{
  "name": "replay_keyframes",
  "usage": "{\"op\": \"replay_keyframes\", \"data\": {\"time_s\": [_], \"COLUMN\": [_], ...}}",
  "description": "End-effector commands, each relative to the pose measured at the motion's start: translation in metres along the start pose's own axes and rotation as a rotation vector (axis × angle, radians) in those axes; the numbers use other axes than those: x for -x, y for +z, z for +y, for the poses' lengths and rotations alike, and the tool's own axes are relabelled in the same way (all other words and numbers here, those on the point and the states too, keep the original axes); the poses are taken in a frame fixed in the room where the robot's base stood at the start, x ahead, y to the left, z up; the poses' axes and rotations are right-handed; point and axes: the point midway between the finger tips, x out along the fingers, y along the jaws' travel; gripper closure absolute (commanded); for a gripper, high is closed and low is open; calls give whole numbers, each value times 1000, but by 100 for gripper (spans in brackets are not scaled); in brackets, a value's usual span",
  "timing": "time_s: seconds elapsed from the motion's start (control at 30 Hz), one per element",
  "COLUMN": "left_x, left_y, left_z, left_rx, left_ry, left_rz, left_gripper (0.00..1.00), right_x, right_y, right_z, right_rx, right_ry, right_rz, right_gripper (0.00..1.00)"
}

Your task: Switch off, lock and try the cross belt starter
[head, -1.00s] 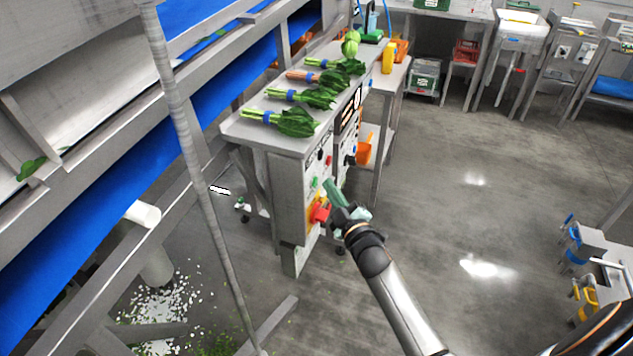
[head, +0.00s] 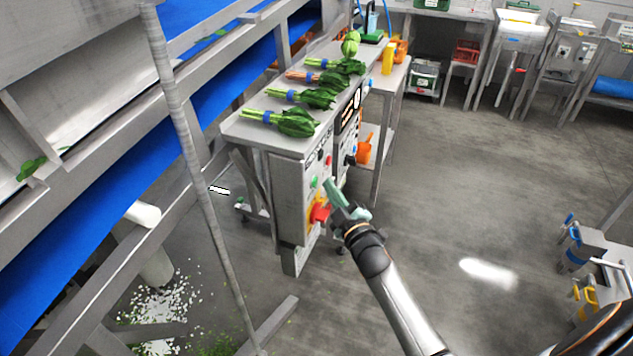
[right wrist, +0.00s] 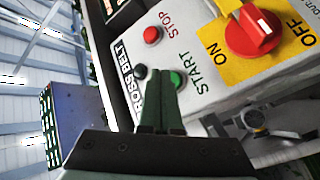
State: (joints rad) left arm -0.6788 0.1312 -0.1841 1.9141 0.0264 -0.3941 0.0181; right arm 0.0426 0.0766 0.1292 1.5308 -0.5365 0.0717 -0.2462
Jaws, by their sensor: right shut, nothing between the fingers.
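The cross belt starter is a grey box (head: 292,205) with a sloping front panel. In the right wrist view its panel shows the CROSS BELT label (right wrist: 127,92), a red STOP button (right wrist: 152,34) and a green START button (right wrist: 177,79). A red rotary switch (right wrist: 255,30) sits on a yellow plate marked ON and OFF; I cannot tell firmly which mark it points to. My right gripper (head: 328,183) is shut and empty, in front of the panel. Its fingertips (right wrist: 160,82) appear beside the START button; contact is unclear. My left gripper is out of view.
Bunches of greens (head: 297,122) lie on the steel top above the starter. A second panel (head: 347,140) adjoins it behind. A blue belt conveyor (head: 110,180) and a slanting post (head: 185,130) stand left.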

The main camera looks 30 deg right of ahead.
Motion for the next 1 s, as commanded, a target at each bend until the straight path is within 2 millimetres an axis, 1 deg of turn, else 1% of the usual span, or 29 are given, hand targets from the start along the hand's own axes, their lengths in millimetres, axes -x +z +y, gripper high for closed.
{"op": "replay_keyframes", "data": {"time_s": [0.43, 1.0], "left_x": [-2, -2], "left_y": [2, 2], "left_z": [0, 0], "left_rx": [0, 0], "left_ry": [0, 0], "left_rz": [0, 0], "left_gripper": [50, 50], "right_x": [-6, -8], "right_y": [-4, -5], "right_z": [-4, -6], "right_rx": [0, 0], "right_ry": [0, 0], "right_rz": [0, 0], "right_gripper": [100, 100]}}
